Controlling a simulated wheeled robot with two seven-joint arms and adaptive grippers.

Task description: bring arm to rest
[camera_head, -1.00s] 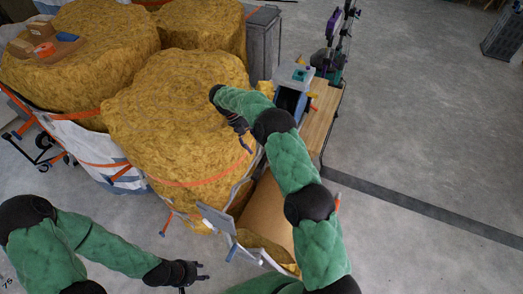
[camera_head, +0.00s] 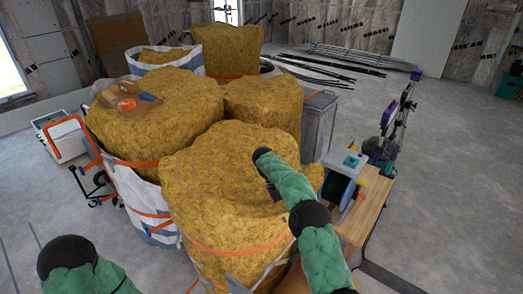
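My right arm (camera_head: 292,190), in a green padded sleeve with black joints, reaches up from the bottom over the front bale of golden fibre (camera_head: 225,185). Its dark gripper (camera_head: 273,190) hangs down near the right side of that bale, partly hidden by the arm. I cannot tell whether it is open or touches the bale. My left arm (camera_head: 75,265) shows only at the bottom left corner. Its gripper is below the picture edge.
Several more bulging bags (camera_head: 155,115) stand behind, one with small boxes (camera_head: 125,98) on top. A wooden bench (camera_head: 365,215) with a blue-grey machine (camera_head: 345,180) is right of my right arm. A grey bin (camera_head: 318,125) stands behind. Floor at far right is clear.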

